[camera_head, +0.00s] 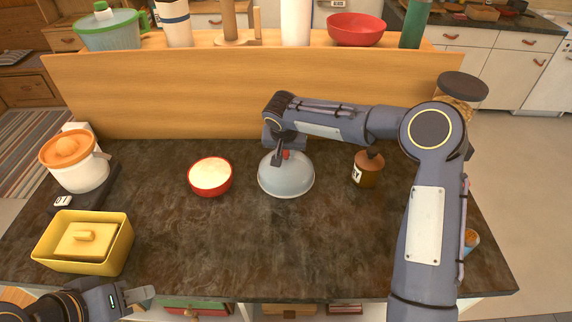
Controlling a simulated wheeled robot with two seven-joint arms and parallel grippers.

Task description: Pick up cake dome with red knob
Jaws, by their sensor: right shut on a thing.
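The cake dome (287,178) is a pale grey-blue dome with a small red knob (286,155). It is near the middle of the dark counter in the head view. My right gripper (281,157) reaches over from the right and is shut on the red knob at the top of the dome. The dome looks upright; I cannot tell whether its rim touches the counter. My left gripper (140,297) is low at the left, near the counter's front edge and away from the dome. Its finger state is not clear.
A red bowl with pale contents (210,175) stands left of the dome, and a brown bottle (367,168) stands right. A yellow tub (84,243) and a white pot with orange lid (76,160) are at the left. A wooden ledge (180,90) rises behind. The front middle counter is clear.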

